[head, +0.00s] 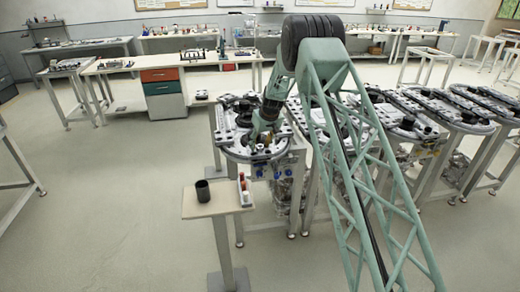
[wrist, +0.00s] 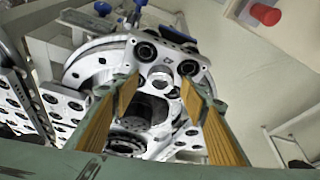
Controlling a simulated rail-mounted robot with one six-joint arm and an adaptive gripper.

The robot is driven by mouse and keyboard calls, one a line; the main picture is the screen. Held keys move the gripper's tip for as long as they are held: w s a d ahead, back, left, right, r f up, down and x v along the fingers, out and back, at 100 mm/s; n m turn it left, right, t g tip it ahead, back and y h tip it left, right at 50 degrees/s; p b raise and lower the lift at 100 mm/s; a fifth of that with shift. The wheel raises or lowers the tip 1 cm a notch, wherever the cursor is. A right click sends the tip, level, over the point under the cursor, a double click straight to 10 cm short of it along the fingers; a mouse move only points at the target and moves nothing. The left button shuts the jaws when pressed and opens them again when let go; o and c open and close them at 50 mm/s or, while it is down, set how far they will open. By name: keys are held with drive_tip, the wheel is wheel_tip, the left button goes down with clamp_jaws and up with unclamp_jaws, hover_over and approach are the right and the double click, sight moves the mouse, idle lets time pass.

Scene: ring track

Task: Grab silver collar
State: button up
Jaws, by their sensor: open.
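My gripper (wrist: 157,97) is open, with its two yellow-padded fingers reaching over a ring track station in the wrist view. Between the fingertips is a small bright silver ring-like part (wrist: 160,80), which may be the silver collar; I cannot tell for sure. A dark round cylinder (wrist: 152,109) sits just nearer, also between the fingers. No grip on either shows. In the head view my gripper (head: 263,131) points down at the near end of the leftmost ring track (head: 240,153). The collar cannot be made out there.
A silver block with two black round holes (wrist: 146,51) lies just beyond the fingertips. More track stations (head: 465,118) stand to the right. Floor at the left is clear.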

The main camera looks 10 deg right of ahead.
sight(260, 147)
drive_tip(key=shift+c, duration=0.7)
drive_tip(key=c, duration=0.9)
drive_tip(key=shift+r, duration=0.1)
drive_tip(key=shift+r, duration=4.95)
